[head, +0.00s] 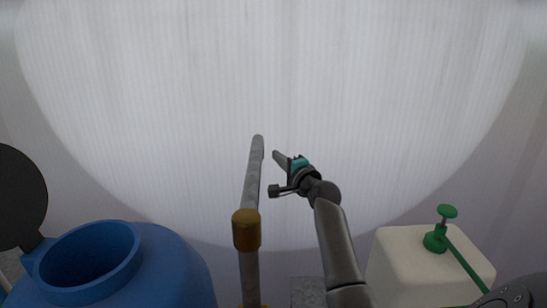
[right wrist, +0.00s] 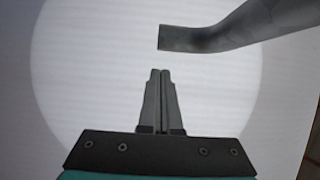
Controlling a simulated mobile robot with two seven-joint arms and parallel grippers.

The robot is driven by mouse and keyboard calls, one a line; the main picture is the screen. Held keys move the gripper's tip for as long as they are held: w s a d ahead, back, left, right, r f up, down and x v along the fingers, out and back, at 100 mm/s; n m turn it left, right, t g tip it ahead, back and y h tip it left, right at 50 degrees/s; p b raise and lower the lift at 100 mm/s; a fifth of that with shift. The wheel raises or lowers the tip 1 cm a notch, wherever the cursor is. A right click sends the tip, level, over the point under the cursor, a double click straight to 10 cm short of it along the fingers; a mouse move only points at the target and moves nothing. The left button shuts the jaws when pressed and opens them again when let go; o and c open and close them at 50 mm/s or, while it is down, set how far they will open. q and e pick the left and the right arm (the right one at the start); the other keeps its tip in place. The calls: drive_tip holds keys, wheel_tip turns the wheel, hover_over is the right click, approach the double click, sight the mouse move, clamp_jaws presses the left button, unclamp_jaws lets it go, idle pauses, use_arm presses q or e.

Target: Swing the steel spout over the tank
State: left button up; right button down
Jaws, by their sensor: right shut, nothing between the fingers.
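The steel spout (head: 252,180) is a grey pipe above a brass-coloured collar (head: 246,230) on an upright pipe. It points away from me, not over the blue tank (head: 175,265), whose round mouth is open at the lower left. My right gripper (head: 277,155) is just right of the spout's far end, shut and empty. In the right wrist view the shut fingers (right wrist: 161,75) point toward the bent spout end (right wrist: 205,38), with a visible gap between them. My left gripper is not in view.
A dark round lid (head: 20,197) stands open at the tank's left. A white container (head: 410,265) with a green pump (head: 437,238) stands at the lower right. A pale ribbed wall (head: 270,70) fills the background. The space between spout and tank mouth looks clear.

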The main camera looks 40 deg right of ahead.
drive_tip(key=shift+w+a, duration=0.4)
drive_tip(key=shift+a, duration=0.25)
drive_tip(key=shift+w+a, duration=0.1)
drive_tip(key=shift+a, duration=0.05)
drive_tip(key=w+a+n+y+b, duration=0.3)
drive_tip(key=a+y, duration=0.1)
drive_tip(key=a, duration=0.4)
drive_tip(key=w+a+n+g+y+b, duration=0.1)
drive_tip(key=w+a+n+y+b, duration=0.2)
drive_tip(key=a, duration=0.6)
drive_tip(key=w+a+n+g+y+b, duration=0.1)
drive_tip(key=w+a+n+y+b, duration=0.2)
drive_tip(key=a+y, duration=0.4)
drive_tip(key=shift+w+a+n+b, duration=0.3)
drive_tip(key=shift+w+a+b, duration=0.5)
drive_tip(key=shift+b, duration=0.15)
drive_tip(key=shift+d, duration=0.15)
